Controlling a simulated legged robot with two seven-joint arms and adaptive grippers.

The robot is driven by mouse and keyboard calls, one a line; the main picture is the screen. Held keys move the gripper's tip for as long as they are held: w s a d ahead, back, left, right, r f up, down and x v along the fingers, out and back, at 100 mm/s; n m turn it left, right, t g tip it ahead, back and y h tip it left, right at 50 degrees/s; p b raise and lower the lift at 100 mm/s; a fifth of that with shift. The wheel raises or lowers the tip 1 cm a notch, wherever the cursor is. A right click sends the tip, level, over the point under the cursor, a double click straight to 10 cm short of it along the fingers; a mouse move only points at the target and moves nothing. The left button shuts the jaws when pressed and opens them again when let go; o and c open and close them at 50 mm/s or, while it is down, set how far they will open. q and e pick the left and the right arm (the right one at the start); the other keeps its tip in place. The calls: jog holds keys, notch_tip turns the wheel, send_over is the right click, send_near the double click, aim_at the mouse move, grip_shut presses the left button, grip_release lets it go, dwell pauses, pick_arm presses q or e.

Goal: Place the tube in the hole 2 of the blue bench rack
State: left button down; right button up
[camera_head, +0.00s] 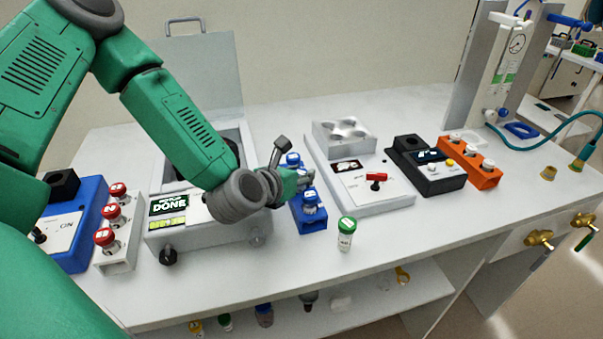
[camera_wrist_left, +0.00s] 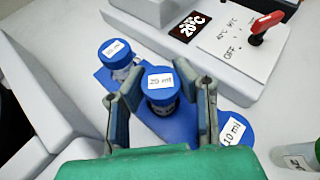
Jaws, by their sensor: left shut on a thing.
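The blue bench rack (camera_head: 309,222) stands on the bench to the right of a grey machine. My left gripper (camera_head: 304,178) is at the middle of the rack, shut on a blue-capped tube (camera_wrist_left: 160,86), with one finger on each side. The tube looks upright over the rack's middle position; the fingers hide whether it is fully seated. Another blue-capped tube (camera_wrist_left: 117,52) stands in the rack at the far end, and one (camera_wrist_left: 236,130) at the near end. The blue rack also shows in the left wrist view (camera_wrist_left: 180,128). My right gripper is not in view.
A green-capped vial (camera_head: 345,234) stands just right of the rack. A white block heater (camera_head: 372,190) with a red lever is to the right, then a black device (camera_head: 428,170) and an orange rack (camera_head: 480,178). The grey machine (camera_head: 200,235) reads DONE.

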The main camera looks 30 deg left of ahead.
pick_arm(q)
jog(key=shift+a+f, duration=0.1)
jog(key=shift+f, duration=0.05)
jog(key=c, duration=1.3)
grip_release()
